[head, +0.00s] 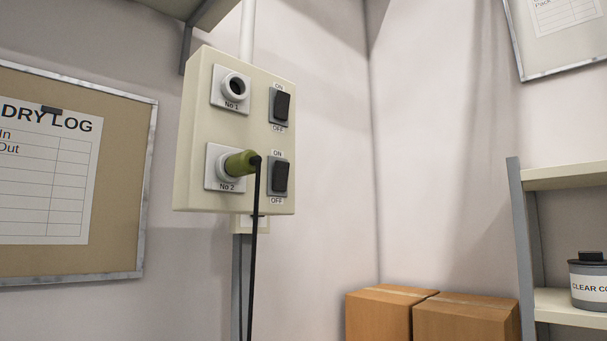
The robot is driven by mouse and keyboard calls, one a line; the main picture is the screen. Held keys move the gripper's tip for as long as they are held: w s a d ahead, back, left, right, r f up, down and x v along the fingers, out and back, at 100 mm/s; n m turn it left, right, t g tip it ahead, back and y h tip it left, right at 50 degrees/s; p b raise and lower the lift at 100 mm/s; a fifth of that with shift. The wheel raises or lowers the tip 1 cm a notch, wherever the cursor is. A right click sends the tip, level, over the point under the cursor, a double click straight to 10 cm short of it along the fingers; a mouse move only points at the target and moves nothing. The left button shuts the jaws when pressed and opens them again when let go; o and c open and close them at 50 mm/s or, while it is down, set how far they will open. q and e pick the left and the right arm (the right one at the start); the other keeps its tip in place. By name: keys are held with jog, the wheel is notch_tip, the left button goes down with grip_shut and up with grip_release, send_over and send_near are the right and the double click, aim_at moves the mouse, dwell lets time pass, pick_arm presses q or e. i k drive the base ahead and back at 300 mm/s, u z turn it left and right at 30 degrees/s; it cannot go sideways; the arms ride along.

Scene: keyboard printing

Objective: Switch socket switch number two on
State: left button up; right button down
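A cream switch box (207,120) is mounted on the wall, left of the middle of the head view. Its upper row has an empty round socket marked No 1 (236,88) and a black rocker switch (281,106). Its lower row has the socket marked No 2 (213,170), with a green plug (240,163) in it and a black cable hanging down. Beside it is the number two black rocker switch (281,178), between ON above and OFF below. I cannot clearly tell which way either rocker is tilted. Neither of my grippers is in view.
A framed board with a DRY LOG sheet (45,175) hangs at left. Cardboard boxes (380,315) stand at lower right of the switch box. A shelf unit (525,230) with a grey can (590,282) is at far right. Space in front of the switches looks clear except the hanging cable (253,260).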

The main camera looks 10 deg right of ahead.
aim_at(282, 168)
jog(key=z, duration=1.25)
jog(key=i, duration=0.35)
jog(key=u, duration=2.3)
